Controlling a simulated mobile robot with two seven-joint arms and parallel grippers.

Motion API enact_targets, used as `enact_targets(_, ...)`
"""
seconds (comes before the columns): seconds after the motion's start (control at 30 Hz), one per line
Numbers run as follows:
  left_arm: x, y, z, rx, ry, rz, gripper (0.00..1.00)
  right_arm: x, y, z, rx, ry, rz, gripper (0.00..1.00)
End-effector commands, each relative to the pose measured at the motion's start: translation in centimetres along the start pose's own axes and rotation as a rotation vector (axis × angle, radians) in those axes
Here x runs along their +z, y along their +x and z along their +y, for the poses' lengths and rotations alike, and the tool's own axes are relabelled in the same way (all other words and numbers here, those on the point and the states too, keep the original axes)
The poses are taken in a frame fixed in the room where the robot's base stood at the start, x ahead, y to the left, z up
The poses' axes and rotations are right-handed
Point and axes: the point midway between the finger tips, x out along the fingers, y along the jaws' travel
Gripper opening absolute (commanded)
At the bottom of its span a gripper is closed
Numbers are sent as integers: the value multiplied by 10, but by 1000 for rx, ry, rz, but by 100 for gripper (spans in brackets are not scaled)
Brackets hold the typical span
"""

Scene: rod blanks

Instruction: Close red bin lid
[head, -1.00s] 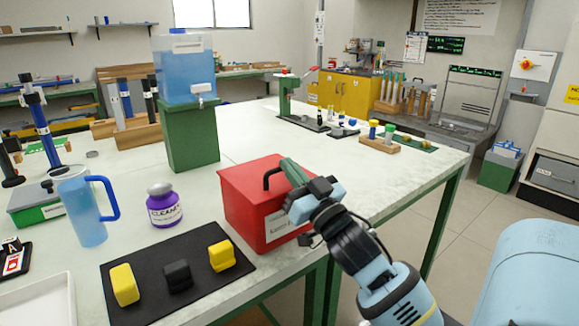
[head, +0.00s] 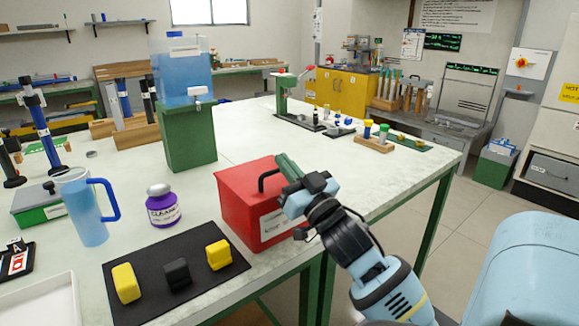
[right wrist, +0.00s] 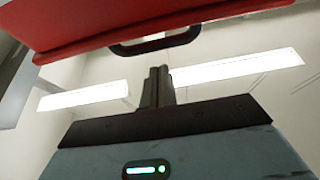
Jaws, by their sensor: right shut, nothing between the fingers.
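The red bin (head: 243,210) stands at the table's front right edge with a label on its front. Its red lid (head: 240,178) looks flat on top in the head view, with a black handle (head: 266,179). My right gripper (head: 283,160) is shut and empty, over the lid's right side beside the handle. It hides part of the lid and the bin's right side. In the right wrist view the red lid (right wrist: 150,22) spans the top, with the black handle (right wrist: 155,43) close to the shut fingertips (right wrist: 158,70). Contact cannot be told. My left gripper is not in view.
A black mat (head: 145,300) with two yellow blocks and a black one lies left of the bin. A purple jar (head: 163,206) and blue jug (head: 88,207) stand behind it. A water tank (head: 183,72) sits on a green stand.

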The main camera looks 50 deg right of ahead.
Motion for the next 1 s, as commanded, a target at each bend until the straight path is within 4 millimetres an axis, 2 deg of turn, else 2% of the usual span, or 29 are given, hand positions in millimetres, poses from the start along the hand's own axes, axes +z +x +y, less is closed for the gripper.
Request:
enact_targets(0.03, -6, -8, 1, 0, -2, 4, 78, -10, 6, 0, 0, 2, 5, 0)
enact_targets(0.17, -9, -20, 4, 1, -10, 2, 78, -23, 16, 1, -1, 3, 8, 0)
enact_targets(0.2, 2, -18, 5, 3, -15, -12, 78, -13, 1, 0, -2, 3, 0, 0)
enact_targets(0.3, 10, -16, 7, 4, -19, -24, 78, -8, -22, 1, -1, 3, -4, 0)
enact_targets(0.6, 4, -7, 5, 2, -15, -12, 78, -4, -72, 1, -2, 2, 0, 0)
enact_targets(0.8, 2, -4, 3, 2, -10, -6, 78, -4, -86, 1, -2, 0, 3, 0)
enact_targets(1.0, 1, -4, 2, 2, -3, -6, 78, -5, -88, 1, -2, 0, 5, 0)
